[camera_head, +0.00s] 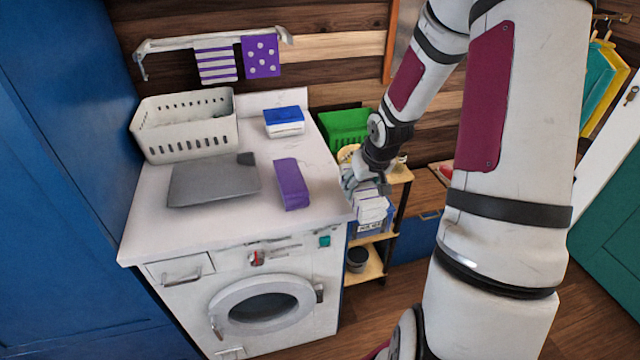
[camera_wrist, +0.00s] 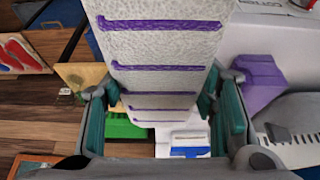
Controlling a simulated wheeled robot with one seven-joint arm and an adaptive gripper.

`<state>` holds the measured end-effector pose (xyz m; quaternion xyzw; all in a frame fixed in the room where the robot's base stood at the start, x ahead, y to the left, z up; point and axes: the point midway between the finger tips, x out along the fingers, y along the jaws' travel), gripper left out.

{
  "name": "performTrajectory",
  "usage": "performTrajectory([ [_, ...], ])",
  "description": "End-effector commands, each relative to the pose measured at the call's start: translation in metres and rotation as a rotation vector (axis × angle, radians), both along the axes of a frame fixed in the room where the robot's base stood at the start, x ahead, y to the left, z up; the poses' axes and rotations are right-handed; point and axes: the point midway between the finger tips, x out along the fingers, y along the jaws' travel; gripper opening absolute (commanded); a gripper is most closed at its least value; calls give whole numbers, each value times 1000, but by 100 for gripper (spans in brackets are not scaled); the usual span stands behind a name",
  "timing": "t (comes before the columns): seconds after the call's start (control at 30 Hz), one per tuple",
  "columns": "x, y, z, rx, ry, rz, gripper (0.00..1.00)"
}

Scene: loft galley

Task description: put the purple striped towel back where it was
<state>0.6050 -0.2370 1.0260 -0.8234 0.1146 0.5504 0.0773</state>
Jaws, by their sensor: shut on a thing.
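My gripper (camera_wrist: 164,118) is shut on a white, textured towel (camera_wrist: 165,52) with thin purple stripes. Its teal fingers stand on either side of the towel in the wrist view. In the head view, my gripper (camera_head: 362,186) hangs over the small shelf cart, right of the white counter, with the pale towel (camera_head: 371,210) below it; the stripes are unclear there.
A green crate (camera_head: 345,126) stands behind the wooden shelf cart (camera_head: 375,268). The counter's front right is clear.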

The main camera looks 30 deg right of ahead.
Motion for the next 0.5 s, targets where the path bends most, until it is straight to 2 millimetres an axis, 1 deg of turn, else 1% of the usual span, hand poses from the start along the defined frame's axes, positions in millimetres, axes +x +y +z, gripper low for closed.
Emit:
performTrajectory([
  [0.07,7,0,-1,-1,-2,-1,27],
  [0.17,26,3,-3,-2,-3,2,27],
  [0.5,107,13,-11,-1,-2,1,27],
])
